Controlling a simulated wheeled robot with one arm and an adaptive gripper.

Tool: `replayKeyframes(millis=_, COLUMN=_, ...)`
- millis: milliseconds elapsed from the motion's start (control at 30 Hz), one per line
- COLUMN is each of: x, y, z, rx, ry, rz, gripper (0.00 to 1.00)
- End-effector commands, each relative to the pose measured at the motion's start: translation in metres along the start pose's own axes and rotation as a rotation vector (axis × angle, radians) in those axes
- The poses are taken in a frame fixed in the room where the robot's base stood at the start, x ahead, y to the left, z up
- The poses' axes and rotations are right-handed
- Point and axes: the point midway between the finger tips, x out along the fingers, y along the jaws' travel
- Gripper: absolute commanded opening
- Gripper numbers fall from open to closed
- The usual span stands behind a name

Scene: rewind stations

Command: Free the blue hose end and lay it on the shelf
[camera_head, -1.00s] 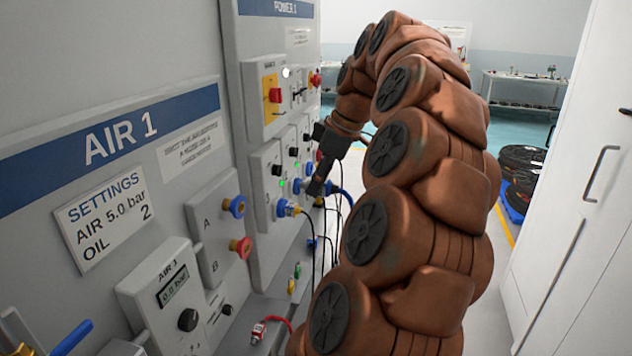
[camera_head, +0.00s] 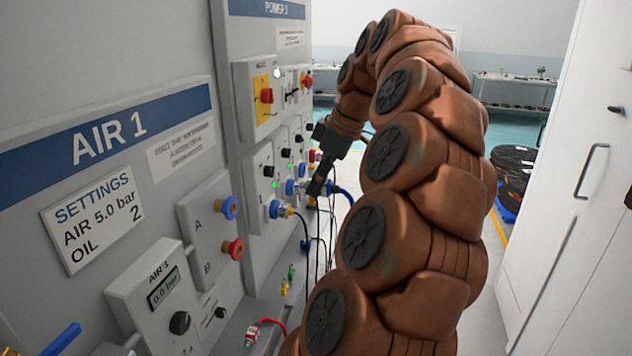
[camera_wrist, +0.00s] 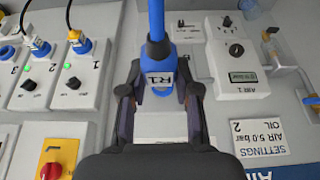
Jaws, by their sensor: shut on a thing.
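The blue hose (camera_wrist: 156,22) runs down from the top of the wrist view to a grey labelled collar (camera_wrist: 158,72) and a blue ring. My gripper (camera_wrist: 161,92) is shut on this hose end, one finger on each side. In the head view my gripper (camera_head: 318,184) is in front of the panels, and the blue hose (camera_head: 343,193) shows just right of it. Whether the hose end touches anything behind it is hidden. The shelf (camera_head: 262,312) is a grey ledge below the panels.
A red hose with a metal end (camera_head: 252,333) lies on the ledge. Blue port A (camera_head: 228,207) and red port B (camera_head: 233,248) have no hose on them. Plugs with black cables (camera_head: 283,210) sit in the power panel near my gripper. A white cabinet (camera_head: 560,200) stands at right.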

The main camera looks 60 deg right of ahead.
Motion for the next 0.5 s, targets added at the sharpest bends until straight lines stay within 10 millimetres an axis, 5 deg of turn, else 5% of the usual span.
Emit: replayKeyframes(millis=500, x=-0.0014, y=-0.0001, z=0.0038, rx=0.0, ry=0.0, rz=0.0, gripper=0.0)
